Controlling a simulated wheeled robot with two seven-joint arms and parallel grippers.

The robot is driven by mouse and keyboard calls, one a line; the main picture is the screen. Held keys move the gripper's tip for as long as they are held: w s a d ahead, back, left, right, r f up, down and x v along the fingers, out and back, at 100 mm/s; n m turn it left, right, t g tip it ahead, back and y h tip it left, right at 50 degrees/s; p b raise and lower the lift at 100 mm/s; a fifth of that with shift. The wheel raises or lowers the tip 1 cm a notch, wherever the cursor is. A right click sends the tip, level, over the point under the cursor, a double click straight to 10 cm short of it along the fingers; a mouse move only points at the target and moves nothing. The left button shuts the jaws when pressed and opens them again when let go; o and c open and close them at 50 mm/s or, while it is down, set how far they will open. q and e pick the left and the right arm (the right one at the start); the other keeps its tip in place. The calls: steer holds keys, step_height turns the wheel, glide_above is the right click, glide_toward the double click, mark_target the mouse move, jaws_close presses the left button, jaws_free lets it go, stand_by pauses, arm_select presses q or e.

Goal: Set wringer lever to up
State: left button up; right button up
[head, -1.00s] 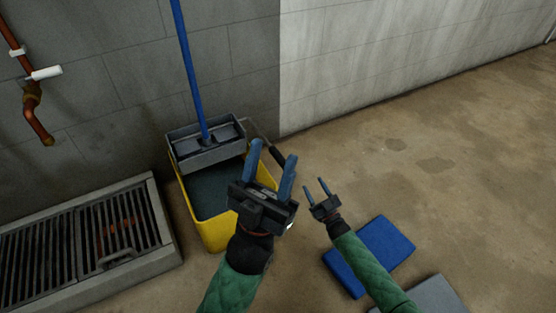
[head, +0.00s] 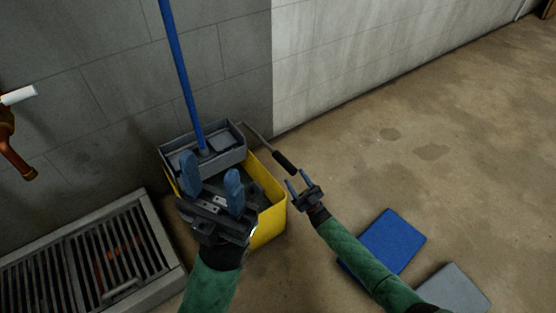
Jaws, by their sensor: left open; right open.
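The wringer lever (head: 265,144) is a thin metal rod with a black grip (head: 284,162). It slopes down to the right from the grey wringer (head: 230,154) on the yellow mop bucket (head: 270,226). My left gripper (head: 212,182) is open and empty in front of the bucket, hiding part of it and of the wringer. My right gripper (head: 297,181) is open, with its fingers close to the end of the black grip. I cannot tell whether they touch it.
A blue mop handle (head: 180,75) rises from the wringer. A floor grate (head: 95,255) lies at the left, below a copper pipe with a tap (head: 14,150). A blue mat (head: 388,243) and a grey mat (head: 456,290) lie at the right. The floor beyond is clear.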

mark_target(286, 163)
steer(key=shift+b+x, duration=0.6)
steer(key=shift+x, duration=3.3)
steer(key=shift+c, duration=0.4)
jaws_close()
